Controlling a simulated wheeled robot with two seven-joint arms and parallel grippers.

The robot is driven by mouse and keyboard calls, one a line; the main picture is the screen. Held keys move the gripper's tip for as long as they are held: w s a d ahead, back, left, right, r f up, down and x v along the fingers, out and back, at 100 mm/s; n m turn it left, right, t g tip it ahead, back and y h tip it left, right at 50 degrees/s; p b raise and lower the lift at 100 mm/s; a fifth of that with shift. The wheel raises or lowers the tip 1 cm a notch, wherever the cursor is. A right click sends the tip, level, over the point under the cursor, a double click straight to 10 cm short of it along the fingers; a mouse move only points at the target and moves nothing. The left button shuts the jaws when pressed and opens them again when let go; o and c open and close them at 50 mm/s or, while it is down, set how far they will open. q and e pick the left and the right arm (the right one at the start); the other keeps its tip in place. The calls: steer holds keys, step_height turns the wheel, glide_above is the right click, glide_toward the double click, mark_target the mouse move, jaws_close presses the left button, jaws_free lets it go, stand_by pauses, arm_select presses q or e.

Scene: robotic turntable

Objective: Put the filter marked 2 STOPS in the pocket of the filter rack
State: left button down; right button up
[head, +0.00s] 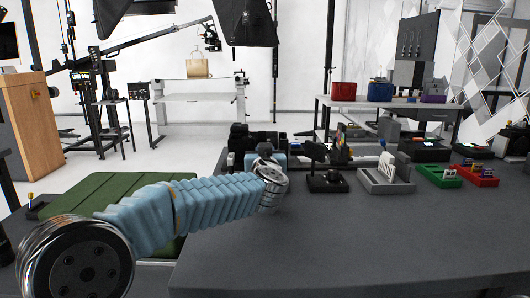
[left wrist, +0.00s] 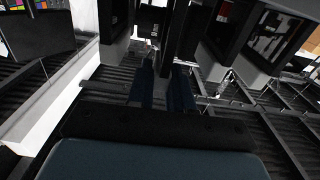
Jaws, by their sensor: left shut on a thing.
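My left gripper (left wrist: 164,88) is shut on a dark thin piece (left wrist: 167,45), which stands up between the two dark blue fingers in the left wrist view. No marking can be read on it, so I cannot tell whether it is the 2 STOPS filter. In the head view my left arm reaches right across the table, and its fingers are hidden behind the wrist. A grey rack (head: 386,187) with pale upright cards stands to the right of the wrist; I cannot tell whether it is the filter rack. My right gripper is not in view.
A small black stand (head: 326,181) is between my wrist and the grey rack. Green (head: 437,178) and red (head: 474,177) trays stand farther right. In the left wrist view, framed dark panels (left wrist: 275,35) rise beside the fingers over a ribbed dark surface. The front table is clear.

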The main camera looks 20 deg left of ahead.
arm_select(q)
steer(key=shift+f, duration=0.3)
steer(key=c, duration=0.9)
jaws_free()
steer(key=shift+c, duration=0.2)
steer(key=b+v, duration=0.1)
steer(key=v, duration=1.3)
